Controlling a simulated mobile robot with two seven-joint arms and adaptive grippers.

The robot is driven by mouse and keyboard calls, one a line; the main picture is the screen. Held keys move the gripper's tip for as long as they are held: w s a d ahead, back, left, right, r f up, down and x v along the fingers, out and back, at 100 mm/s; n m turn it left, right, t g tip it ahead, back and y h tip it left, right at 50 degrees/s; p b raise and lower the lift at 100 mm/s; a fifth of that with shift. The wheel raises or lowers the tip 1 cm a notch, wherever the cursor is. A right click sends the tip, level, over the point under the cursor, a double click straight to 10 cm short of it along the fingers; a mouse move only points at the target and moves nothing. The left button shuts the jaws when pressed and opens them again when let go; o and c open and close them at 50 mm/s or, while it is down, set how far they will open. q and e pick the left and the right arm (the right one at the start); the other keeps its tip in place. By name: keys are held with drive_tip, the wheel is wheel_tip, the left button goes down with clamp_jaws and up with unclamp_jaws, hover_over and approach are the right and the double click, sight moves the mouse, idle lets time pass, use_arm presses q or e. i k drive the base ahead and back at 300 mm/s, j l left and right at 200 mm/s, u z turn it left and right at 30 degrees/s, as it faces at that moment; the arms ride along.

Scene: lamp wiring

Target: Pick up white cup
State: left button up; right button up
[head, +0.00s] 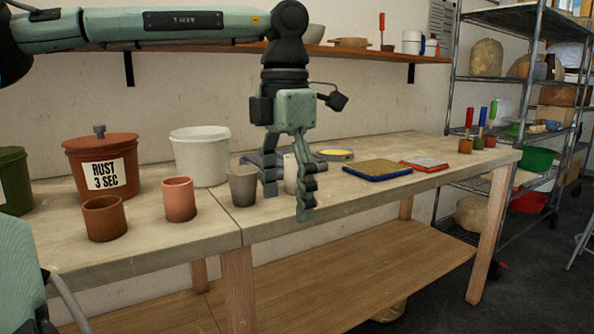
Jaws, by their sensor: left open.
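The white cup (290,172) stands on the workbench, partly hidden by my left gripper (287,196). The left gripper hangs down from above with its fingers open. One finger is at the cup's left and the other crosses in front of its right side. I cannot tell whether either finger touches the cup. My right gripper is not in view.
A grey cup (243,186) stands close to the left finger. A blue-edged tray (377,170) lies right on the workbench (440,158).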

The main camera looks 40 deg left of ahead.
sight(291, 166)
drive_tip(key=i+j, duration=0.85)
drive_tip(key=j, duration=0.2)
